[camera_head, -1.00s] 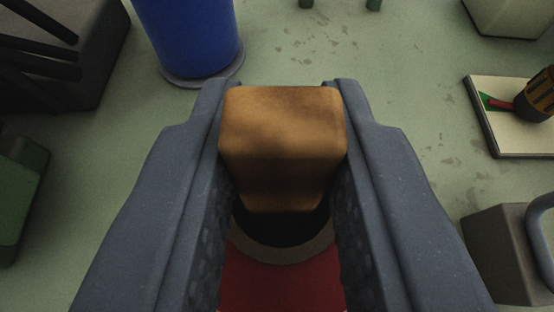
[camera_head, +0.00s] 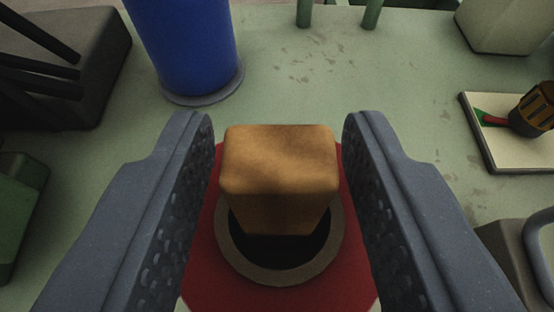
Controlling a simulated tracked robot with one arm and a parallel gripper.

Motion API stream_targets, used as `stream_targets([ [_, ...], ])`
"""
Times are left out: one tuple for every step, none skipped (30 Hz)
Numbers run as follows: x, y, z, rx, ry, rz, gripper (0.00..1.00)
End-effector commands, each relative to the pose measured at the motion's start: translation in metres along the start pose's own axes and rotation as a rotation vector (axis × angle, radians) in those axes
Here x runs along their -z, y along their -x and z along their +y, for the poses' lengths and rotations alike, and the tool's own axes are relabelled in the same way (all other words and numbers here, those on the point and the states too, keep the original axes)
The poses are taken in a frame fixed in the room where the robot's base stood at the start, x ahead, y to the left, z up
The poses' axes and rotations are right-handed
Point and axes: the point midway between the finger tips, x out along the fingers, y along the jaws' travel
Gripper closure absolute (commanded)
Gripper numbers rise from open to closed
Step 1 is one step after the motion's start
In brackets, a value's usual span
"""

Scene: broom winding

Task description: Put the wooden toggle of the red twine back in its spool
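The wooden toggle (camera_head: 279,165) is a tan tapered block in the middle of the view. It stands upright with its lower end in the dark round hole of the red spool (camera_head: 205,270), inside a grey-brown ring (camera_head: 262,274). How deep it sits is hidden by the block itself. My gripper (camera_head: 277,145) is open around it, one finger on each side, with a gap between each finger and the toggle. Red twine shows around the ring, under and between the fingers.
A blue cylinder (camera_head: 186,45) on a grey base stands behind to the left. Dark grey and green objects are at the left edge. A pale board (camera_head: 487,150) with an orange-and-black item (camera_head: 537,105) lies at right, a grey handled block (camera_head: 510,250) below it. The tabletop behind the spool is clear.

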Motion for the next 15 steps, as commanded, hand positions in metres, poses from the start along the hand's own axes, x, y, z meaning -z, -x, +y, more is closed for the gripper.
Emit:
stream_targets([
  [-0.004, 0.002, 0.0, 0.0, 0.0, -0.007, 0.57],
  [-0.003, 0.005, 0.0, 0.0, 0.0, -0.006, 0.57],
  [-0.003, 0.009, 0.0, 0.0, 0.0, -0.005, 0.57],
  [-0.003, 0.012, 0.0, 0.0, 0.0, -0.004, 0.57],
  [-0.002, 0.015, 0.0, -0.001, 0.0, -0.003, 0.57],
  [-0.002, 0.02, 0.0, -0.001, 0.0, -0.002, 0.57],
  [-0.002, 0.024, 0.001, -0.001, 0.0, -0.001, 0.57],
  [-0.001, 0.028, 0.001, -0.001, 0.0, 0.0, 0.57],
  [-0.001, 0.034, 0.001, -0.001, 0.0, 0.001, 0.57],
  [0.0, 0.039, 0.001, -0.001, 0.0, 0.002, 0.57],
  [0.0, 0.044, 0.001, -0.001, 0.0, 0.002, 0.57],
  [-0.001, 0.05, 0.001, -0.001, 0.0, 0.001, 0.57],
  [-0.001, 0.054, 0.001, -0.001, 0.0, 0.0, 0.57],
  [-0.002, 0.058, 0.001, -0.001, 0.0, 0.0, 0.57],
  [-0.001, 0.065, 0.001, -0.001, 0.0, 0.001, 0.57],
])
